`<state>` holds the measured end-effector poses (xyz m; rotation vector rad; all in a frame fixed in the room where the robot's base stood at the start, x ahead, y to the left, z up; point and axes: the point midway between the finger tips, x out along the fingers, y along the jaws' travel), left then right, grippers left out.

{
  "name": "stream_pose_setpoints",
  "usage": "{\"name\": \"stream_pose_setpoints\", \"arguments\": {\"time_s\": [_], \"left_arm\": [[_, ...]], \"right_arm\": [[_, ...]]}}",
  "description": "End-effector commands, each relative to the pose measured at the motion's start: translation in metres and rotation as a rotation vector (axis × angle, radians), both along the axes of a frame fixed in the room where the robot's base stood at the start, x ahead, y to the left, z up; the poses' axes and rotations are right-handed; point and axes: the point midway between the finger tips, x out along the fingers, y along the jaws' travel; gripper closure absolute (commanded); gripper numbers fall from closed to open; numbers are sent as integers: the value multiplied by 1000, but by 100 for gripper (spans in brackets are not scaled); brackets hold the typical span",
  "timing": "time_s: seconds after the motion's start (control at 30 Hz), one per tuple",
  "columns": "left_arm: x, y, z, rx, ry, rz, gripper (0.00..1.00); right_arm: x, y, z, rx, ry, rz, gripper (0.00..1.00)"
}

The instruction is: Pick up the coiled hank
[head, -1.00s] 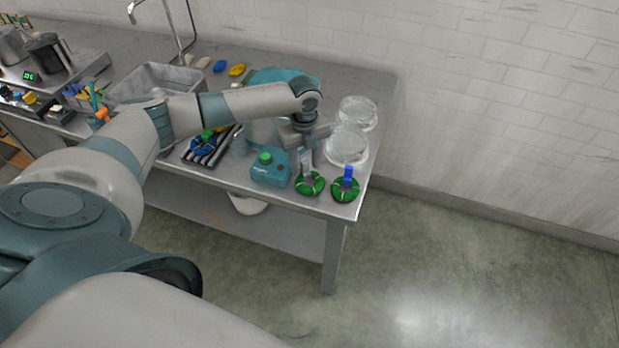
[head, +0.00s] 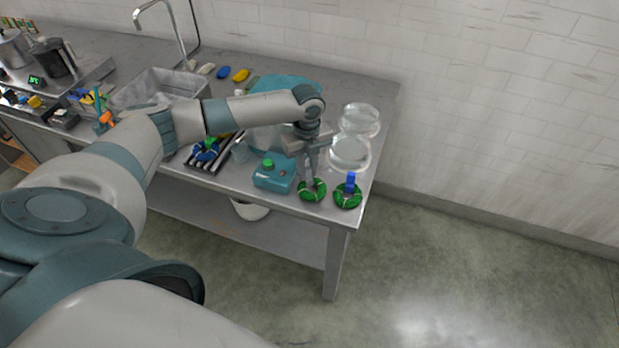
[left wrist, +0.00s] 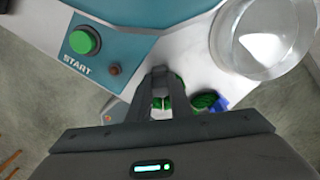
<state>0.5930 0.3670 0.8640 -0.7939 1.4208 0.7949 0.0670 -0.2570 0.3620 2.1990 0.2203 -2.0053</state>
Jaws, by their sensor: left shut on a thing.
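A green coiled hank (head: 312,194) is at the front right of the steel table, just right of the teal box. My left gripper (head: 312,176) points down at it and is shut on its upper part. In the left wrist view the fingers hide most of this hank (left wrist: 161,103); green shows between and beside them. I cannot tell whether it touches the table. A second green coiled hank (head: 347,198), with an upright blue piece (head: 350,182), lies to its right, close by. It is partly hidden in the left wrist view (left wrist: 205,100). My right gripper is not in view.
The teal box (head: 273,177) with a green START button stands just left. Clear round dishes (head: 350,153) stand behind. A dark ribbed rack (head: 205,158) and a sink (head: 160,88) are further left. The table's front and right edges are close; floor lies beyond.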

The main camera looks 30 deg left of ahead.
Motion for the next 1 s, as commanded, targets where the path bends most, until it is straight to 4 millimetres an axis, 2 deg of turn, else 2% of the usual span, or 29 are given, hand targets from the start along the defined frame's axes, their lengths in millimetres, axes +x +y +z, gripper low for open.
{"name": "stream_pose_setpoints", "arguments": {"time_s": [0.27, 0.43, 0.8, 1.0], "left_arm": [[1, 0, 15, 0, -2, -1, 100], [1, -2, 41, -1, -4, -1, 100], [-23, -71, 82, -2, -3, -6, 100], [-33, -97, 100, -2, -2, -3, 100]], "right_arm": [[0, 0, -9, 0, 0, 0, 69], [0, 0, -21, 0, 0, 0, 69], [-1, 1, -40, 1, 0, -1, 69], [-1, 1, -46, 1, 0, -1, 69]]}}
